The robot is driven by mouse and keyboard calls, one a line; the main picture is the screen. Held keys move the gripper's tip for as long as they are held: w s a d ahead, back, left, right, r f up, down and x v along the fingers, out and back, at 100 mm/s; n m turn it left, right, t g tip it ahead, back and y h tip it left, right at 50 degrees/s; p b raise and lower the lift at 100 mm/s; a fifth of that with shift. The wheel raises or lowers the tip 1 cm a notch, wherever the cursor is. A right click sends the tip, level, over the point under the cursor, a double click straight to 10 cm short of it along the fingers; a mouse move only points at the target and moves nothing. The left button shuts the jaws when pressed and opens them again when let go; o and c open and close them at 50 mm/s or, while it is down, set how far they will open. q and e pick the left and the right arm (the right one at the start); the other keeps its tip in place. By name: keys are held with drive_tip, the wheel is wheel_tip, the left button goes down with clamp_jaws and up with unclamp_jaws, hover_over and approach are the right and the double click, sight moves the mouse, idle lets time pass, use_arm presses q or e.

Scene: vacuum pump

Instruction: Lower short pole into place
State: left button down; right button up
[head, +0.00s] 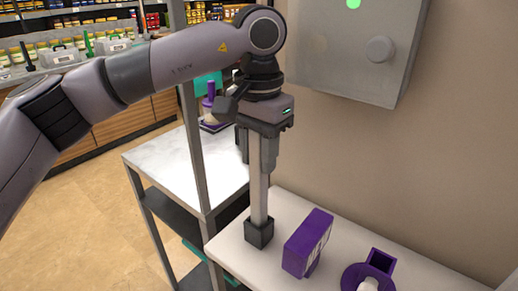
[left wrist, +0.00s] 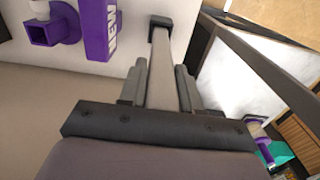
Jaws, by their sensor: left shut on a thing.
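The short pole (head: 258,196) is a light grey square bar. It stands about upright over the white table (head: 232,247). My left gripper (head: 257,160) is shut on its upper part from above. The pole's lower end meets a dark square socket (head: 259,234) near the table's left edge. I cannot tell how deep the end sits in it. In the left wrist view the pole (left wrist: 160,62) runs away between the two fingers to the dark socket (left wrist: 164,22). My right gripper is not in view.
A purple box (head: 306,243) stands right of the socket, close by. A purple part with a round white piece (head: 368,279) lies farther right. A metal post (head: 192,130) and a second white table (head: 180,160) are on the left. A grey wall cabinet (head: 350,50) hangs behind.

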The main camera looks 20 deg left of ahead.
use_arm(q)
drive_tip(key=shift+f, duration=0.5)
idle(0.5)
drive_tip(key=c, duration=0.7)
unclamp_jaws()
drive_tip(key=shift+r, duration=0.1)
drive_tip(key=shift+r+p, duration=0.95)
drive_tip(key=shift+r, duration=4.45)
